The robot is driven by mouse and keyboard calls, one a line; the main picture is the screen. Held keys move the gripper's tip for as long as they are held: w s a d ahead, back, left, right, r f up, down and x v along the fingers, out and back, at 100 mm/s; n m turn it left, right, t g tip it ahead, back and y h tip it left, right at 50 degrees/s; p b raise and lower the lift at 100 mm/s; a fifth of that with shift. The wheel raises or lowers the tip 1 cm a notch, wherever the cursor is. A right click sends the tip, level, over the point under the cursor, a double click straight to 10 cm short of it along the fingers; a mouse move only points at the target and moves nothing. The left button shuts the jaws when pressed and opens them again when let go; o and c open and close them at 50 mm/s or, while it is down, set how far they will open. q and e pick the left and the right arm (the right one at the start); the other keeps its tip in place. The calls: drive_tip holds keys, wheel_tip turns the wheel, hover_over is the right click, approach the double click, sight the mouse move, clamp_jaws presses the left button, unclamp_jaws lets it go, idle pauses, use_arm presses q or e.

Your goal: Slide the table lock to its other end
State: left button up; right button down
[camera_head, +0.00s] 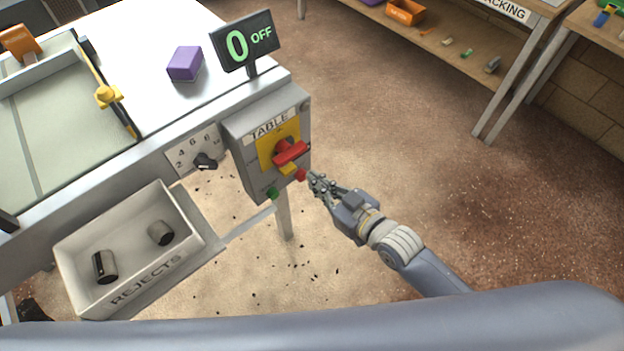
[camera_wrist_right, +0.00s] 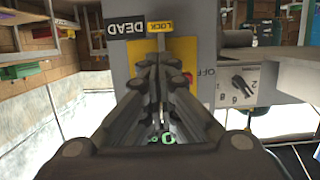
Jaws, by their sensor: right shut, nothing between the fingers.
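The grey control box marked TABLE (camera_head: 241,145) hangs on the front of the table. It bears a yellow plate with a red handle (camera_head: 290,153). A small yellow tab (camera_head: 287,169) sits just below the handle. In the right wrist view, which is upside down, a yellow piece marked LOCK (camera_wrist_right: 160,27) lies beside a DEAD label, just beyond my fingertips. My right gripper (camera_head: 315,180) is shut and empty, close in front of the box's lower right side. It also fills the middle of the right wrist view (camera_wrist_right: 160,62) and hides part of the box face. My left gripper is out of view.
A red button (camera_head: 300,175) and a green button (camera_head: 272,193) sit low on the box. A dial (camera_head: 205,161) is to its left. A display (camera_head: 245,42) reads 0 OFF. The floor to the right is open.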

sight(292, 171)
drive_tip(key=x, duration=0.8)
drive_tip(key=shift+w+a, duration=0.2)
drive_tip(key=shift+w, duration=0.1)
drive_tip(key=shift+f, duration=0.1)
wheel_tip(292, 171, down, 3)
drive_tip(key=shift+f+b, duration=0.1)
drive_tip(key=shift+b, duration=0.95)
drive_tip(key=shift+s, duration=0.1)
